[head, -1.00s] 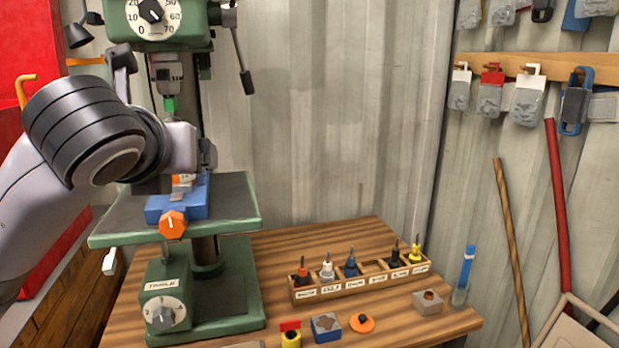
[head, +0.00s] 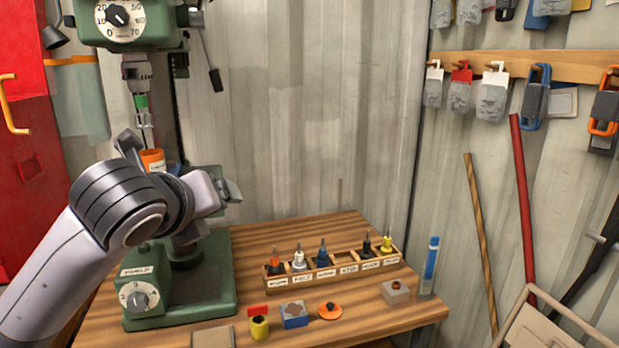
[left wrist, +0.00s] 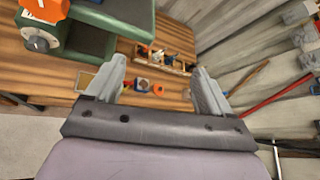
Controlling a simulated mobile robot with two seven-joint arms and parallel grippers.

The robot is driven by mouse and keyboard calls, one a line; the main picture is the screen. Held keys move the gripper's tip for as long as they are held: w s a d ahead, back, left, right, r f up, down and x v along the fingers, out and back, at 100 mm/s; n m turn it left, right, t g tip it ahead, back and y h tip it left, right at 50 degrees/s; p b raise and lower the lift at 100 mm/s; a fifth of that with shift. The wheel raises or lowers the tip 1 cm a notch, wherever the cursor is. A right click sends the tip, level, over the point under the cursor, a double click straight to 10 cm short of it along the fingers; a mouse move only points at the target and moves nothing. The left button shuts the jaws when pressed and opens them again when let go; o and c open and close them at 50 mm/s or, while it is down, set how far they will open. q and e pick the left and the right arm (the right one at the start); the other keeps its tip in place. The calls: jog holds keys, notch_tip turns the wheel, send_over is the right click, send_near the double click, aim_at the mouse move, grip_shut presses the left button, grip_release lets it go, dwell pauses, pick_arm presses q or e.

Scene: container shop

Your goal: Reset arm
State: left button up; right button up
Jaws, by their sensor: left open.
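My left gripper (head: 226,187) is in front of the green drill press (head: 180,285) and above the left part of the wooden workbench (head: 300,232). In the left wrist view its two fingers (left wrist: 160,88) are spread apart with nothing between them. My left arm enters from the lower left and hides much of the drill press table and the blue vise. My right arm does not show in either view.
A wooden rack (head: 335,270) with several bits stands on the bench. Small blocks, including a blue-grey one (head: 294,315), lie at the front edge. A blue marker in a holder (head: 430,265) stands at the right. Padlocks hang on the right wall.

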pick_arm(q)
jog(key=s+d+f+n+g+h, duration=0.1)
jog(key=s+f+n+h, duration=0.1)
jog(key=f+n, duration=0.8)
jog(key=s+d+f+n+g+h, duration=0.15)
jog(key=f+n, duration=0.25)
jog(key=f, duration=1.2)
jog(key=s+a+f+n+y, duration=0.1)
jog(key=s+a+f+n, duration=0.2)
jog(key=s+f+n, duration=0.4)
jog(key=s+a+f+n+y, duration=0.1)
jog(key=s+a+f+n, duration=0.3)
jog(key=s+f+n, duration=0.3)
jog(key=s+f, duration=0.5)
jog(key=s, duration=0.2)
jog(key=shift+a+n, duration=0.25)
jog(key=shift+n, duration=0.15)
jog(key=shift+t, duration=0.25)
